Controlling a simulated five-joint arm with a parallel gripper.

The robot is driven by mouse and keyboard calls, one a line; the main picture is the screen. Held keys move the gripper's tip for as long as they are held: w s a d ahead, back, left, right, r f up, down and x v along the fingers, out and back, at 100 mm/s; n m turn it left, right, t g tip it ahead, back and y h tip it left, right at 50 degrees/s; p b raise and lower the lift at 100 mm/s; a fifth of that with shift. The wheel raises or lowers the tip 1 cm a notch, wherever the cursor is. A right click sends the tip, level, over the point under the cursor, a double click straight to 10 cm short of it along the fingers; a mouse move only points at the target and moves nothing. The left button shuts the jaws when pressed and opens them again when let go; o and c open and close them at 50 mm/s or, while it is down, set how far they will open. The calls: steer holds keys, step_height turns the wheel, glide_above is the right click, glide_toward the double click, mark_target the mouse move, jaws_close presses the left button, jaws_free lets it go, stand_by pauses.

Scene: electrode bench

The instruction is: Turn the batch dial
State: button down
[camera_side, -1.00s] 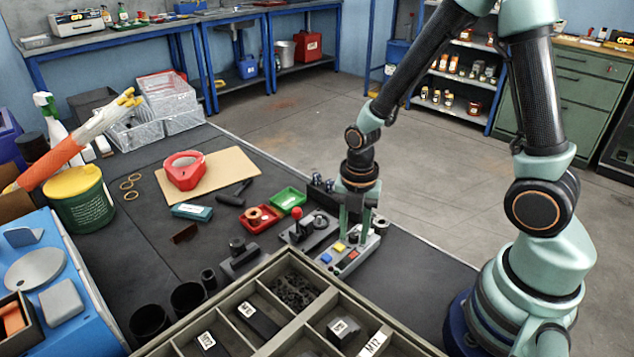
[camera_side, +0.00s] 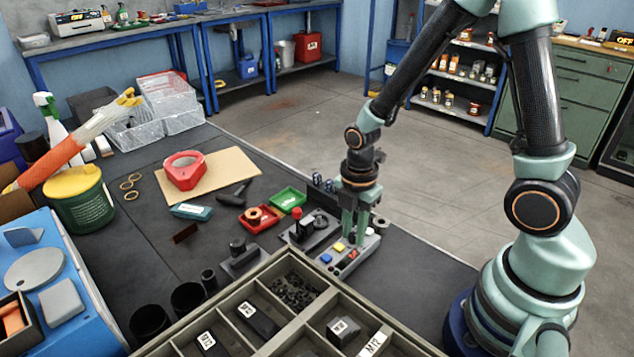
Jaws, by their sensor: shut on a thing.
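A grey control panel (camera_side: 341,264) with blue, yellow and red buttons lies on the dark bench in front of the arm. My gripper (camera_side: 355,237) points straight down over the far end of this panel. Its two green fingers are shut on a small dark knob there, which I take as the batch dial (camera_side: 353,239). The fingers cover most of the knob, so its mark and setting cannot be read.
A box with a red-ball lever (camera_side: 297,213) stands close on the left of my gripper. Green (camera_side: 288,199) and red (camera_side: 258,220) trays lie beyond it. A compartment tray (camera_side: 290,262) fills the front. Bare bench (camera_side: 420,275) lies right of the panel.

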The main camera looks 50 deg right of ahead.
steer(key=m, duration=0.5)
steer(key=shift+m, duration=0.3)
steer(key=m, duration=1.3)
steer(key=shift+m, duration=0.3)
steer(key=c, duration=0.7)
jaws_free()
